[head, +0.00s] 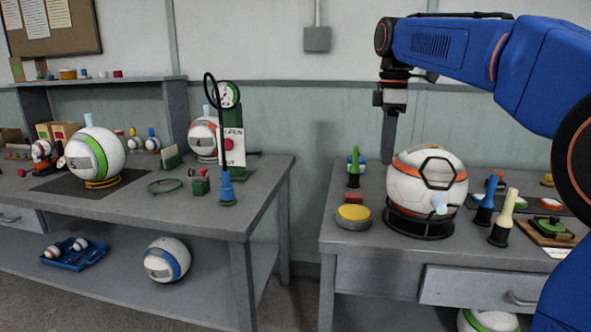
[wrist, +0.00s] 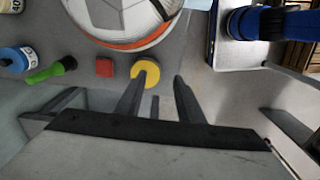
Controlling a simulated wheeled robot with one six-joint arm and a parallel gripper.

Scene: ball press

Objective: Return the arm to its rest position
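My blue arm (head: 450,52) reaches in from the right in the head view, and its gripper (head: 389,128) points down above the back of the right bench. In the wrist view my gripper (wrist: 157,82) has its two fingers apart with nothing held between them. The white ball with orange bands and a dark hexagon (head: 427,182) rests on a black ring stand, in front of and below the gripper, apart from it. Its lower part also shows at the top of the wrist view (wrist: 125,18).
A yellow round button (head: 353,216) sits left of the ball; it also shows near a fingertip in the wrist view (wrist: 146,70). A green-handled tool (head: 354,167) stands behind it. Blue and cream-handled tools (head: 504,219) stand right. The left bench (head: 130,208) holds more balls. A gap separates the benches.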

